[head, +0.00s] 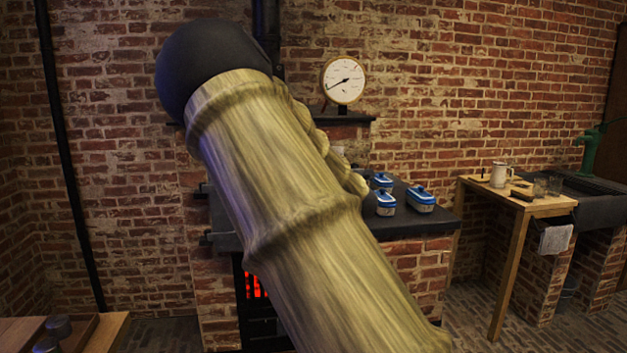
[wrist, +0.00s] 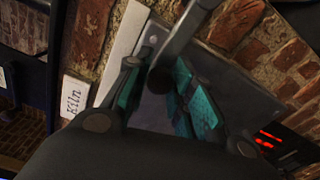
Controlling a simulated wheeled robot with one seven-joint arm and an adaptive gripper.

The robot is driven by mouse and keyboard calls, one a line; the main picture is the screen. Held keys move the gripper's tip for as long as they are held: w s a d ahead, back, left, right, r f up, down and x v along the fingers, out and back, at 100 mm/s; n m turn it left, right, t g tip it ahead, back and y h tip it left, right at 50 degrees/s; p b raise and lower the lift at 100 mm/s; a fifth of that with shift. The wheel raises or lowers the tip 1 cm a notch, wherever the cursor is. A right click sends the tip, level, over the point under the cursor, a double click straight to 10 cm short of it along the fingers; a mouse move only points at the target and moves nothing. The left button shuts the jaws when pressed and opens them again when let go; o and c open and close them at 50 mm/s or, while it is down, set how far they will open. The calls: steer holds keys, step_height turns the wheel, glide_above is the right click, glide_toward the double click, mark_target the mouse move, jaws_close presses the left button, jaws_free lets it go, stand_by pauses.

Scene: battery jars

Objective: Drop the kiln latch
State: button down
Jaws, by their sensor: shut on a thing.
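My gripper (wrist: 160,82) shows in the wrist view, its teal-padded fingers closed around the dark end of a grey metal lever. This lever, the kiln latch (wrist: 184,36), runs from the top edge down between the fingers. It crosses a grey plate on a brick wall. A white label reading "Kiln" (wrist: 73,97) is left of the gripper. The fingers hide part of the lever's end. In the head view my own arm fills the middle, and neither gripper nor latch can be seen.
In the head view, a dark stove top (head: 440,220) holds several blue-and-white dishes (head: 420,199). A round gauge (head: 343,80) stands behind. A wooden table (head: 540,203) with a mug (head: 500,174) is right.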

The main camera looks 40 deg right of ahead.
steer(key=shift+s+d+f+n, duration=0.1)
steer(key=shift+f+n, duration=0.15)
steer(key=shift+n, duration=0.05)
stand_by(0.4)
steer(key=c, duration=1.2)
jaws_free()
steer(key=shift+s+d, duration=0.1)
steer(key=shift+a, duration=0.2)
steer(key=v, duration=1.1)
steer(key=shift+s+a, duration=0.1)
steer(key=shift+s, duration=0.25)
